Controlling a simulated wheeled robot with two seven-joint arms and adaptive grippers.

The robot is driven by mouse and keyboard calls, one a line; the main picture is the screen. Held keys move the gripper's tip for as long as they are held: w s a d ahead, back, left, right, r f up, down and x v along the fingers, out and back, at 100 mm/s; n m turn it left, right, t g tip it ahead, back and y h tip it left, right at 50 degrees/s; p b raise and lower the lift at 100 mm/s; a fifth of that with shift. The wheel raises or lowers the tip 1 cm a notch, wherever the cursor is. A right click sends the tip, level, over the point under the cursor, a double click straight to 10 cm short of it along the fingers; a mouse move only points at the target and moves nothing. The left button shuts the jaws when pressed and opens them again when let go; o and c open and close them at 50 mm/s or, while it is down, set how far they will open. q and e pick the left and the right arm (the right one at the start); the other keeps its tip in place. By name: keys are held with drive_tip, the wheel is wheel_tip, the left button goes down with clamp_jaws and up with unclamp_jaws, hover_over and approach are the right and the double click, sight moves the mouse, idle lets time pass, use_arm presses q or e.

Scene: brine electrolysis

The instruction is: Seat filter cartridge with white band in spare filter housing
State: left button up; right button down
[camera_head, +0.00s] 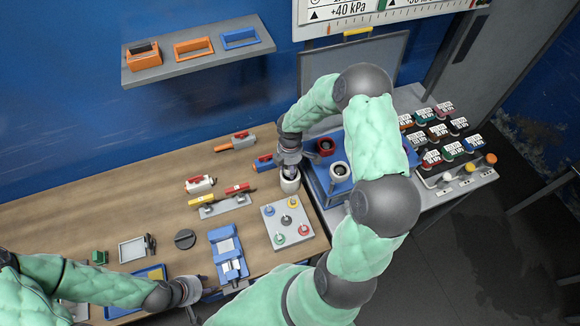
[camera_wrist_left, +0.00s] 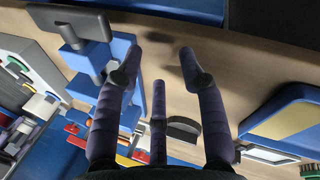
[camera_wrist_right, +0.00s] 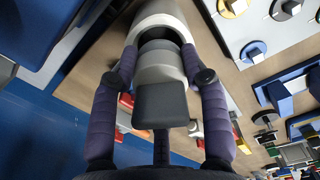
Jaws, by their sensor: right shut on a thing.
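My right gripper (camera_head: 289,158) is shut on the filter cartridge, a pale grey cylinder (camera_wrist_right: 160,68) with a dark block-shaped grip (camera_wrist_right: 160,104) in the right wrist view. The cartridge is at the mouth of a white cylindrical housing (camera_head: 290,183), which stands on the table beside the blue crate. The housing's dark opening also shows in the right wrist view (camera_wrist_right: 160,34). How deep the cartridge sits I cannot tell; its band is not clearly visible. My left gripper (camera_head: 190,290) is open and empty over the front of the table, its fingers apart in the left wrist view (camera_wrist_left: 165,70).
A blue crate (camera_head: 318,190) right of the housing holds a red-rimmed (camera_head: 325,147) and a white-rimmed (camera_head: 340,172) round piece. A grey plate with coloured knobs (camera_head: 270,222) lies in front. Red-handled valves (camera_head: 200,184) and a blue device (camera_head: 228,255) stand left.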

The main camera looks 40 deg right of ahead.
use_arm(q)
drive_tip(key=shift+f+b, duration=0.8)
use_arm(e)
drive_tip(key=shift+f, duration=0.9)
use_arm(q)
drive_tip(key=shift+s+a+f, duration=0.1)
drive_tip(key=shift+f, duration=0.15)
use_arm(e)
drive_tip(key=shift+a+f, duration=0.1)
drive_tip(key=shift+f, duration=0.05)
use_arm(q)
drive_tip(key=shift+b, duration=0.3)
use_arm(e)
drive_tip(key=shift+f, duration=0.15)
use_arm(q)
drive_tip(key=shift+r, duration=0.1)
use_arm(e)
drive_tip(key=shift+d, duration=0.25)
idle(0.4)
use_arm(q)
drive_tip(key=shift+w, duration=0.2)
use_arm(e)
drive_tip(key=shift+a+r, duration=0.15)
drive_tip(key=shift+r, duration=0.05)
idle(0.8)
idle(0.4)
drive_tip(key=c, duration=0.6)
unclamp_jaws()
drive_tip(key=shift+o, duration=0.2)
drive_tip(key=shift+f, duration=0.1)
